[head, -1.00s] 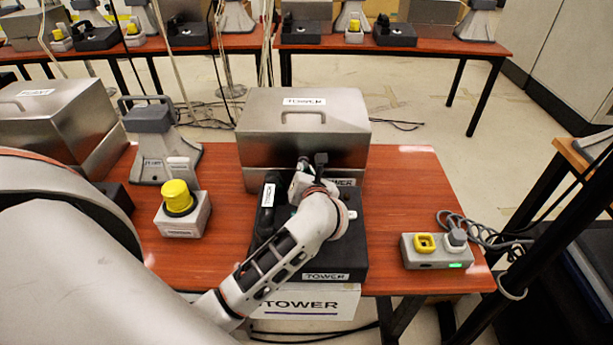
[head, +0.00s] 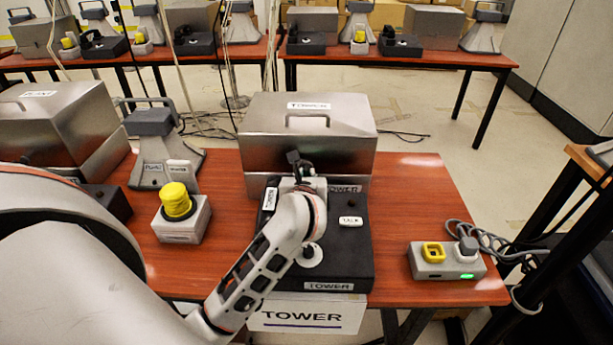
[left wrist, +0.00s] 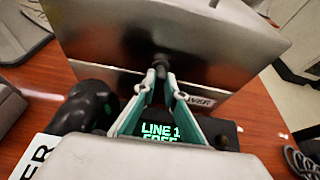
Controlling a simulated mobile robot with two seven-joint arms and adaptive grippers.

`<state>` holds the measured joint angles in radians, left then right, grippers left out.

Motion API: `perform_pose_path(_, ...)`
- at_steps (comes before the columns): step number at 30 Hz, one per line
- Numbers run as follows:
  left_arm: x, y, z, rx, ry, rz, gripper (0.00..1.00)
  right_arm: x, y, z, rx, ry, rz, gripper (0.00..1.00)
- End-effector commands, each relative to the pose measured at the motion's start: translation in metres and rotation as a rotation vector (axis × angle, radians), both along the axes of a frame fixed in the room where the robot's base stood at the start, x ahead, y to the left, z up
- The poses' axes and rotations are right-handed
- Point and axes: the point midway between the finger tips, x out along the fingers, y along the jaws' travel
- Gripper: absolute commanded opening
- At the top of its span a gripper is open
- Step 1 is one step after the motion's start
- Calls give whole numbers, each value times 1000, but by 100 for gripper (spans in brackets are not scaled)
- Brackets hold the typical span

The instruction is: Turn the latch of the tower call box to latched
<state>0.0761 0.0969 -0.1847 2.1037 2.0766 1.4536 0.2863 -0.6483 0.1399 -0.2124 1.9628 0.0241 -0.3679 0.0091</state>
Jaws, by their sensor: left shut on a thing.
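The tower call box (head: 300,150) is a closed grey metal box with a lid handle and TOWER labels. It stands behind the black tower phone (head: 345,260). In the left wrist view, the small dark latch (left wrist: 160,63) sits on the box's front, at the fingertips. My left gripper (left wrist: 159,82) has its green-lined fingers closing together on the latch. My right gripper is not in view.
A yellow-capped grey box (head: 178,208) and a grey horn (head: 160,150) stand left. A grey box with a yellow button and a plug (head: 445,262) lies right. A black handset (left wrist: 88,108) and a green-lit screen (left wrist: 160,132) are close under my gripper.

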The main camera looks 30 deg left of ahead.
Motion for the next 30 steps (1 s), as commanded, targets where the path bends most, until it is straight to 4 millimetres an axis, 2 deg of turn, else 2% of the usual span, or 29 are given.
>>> perform_pose_path(6,0,0,1,-2,-2,1,0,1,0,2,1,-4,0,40)
perform_pose_path(7,0,0,1,-2,-2,1,16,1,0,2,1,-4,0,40)
perform_pose_path(9,0,0,1,-1,-2,1,28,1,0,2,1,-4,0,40)
perform_pose_path(22,-5,-4,2,-2,0,-1,28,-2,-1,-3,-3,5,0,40)
perform_pose_path(30,-43,-27,21,-5,-2,-1,28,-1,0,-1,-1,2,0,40)
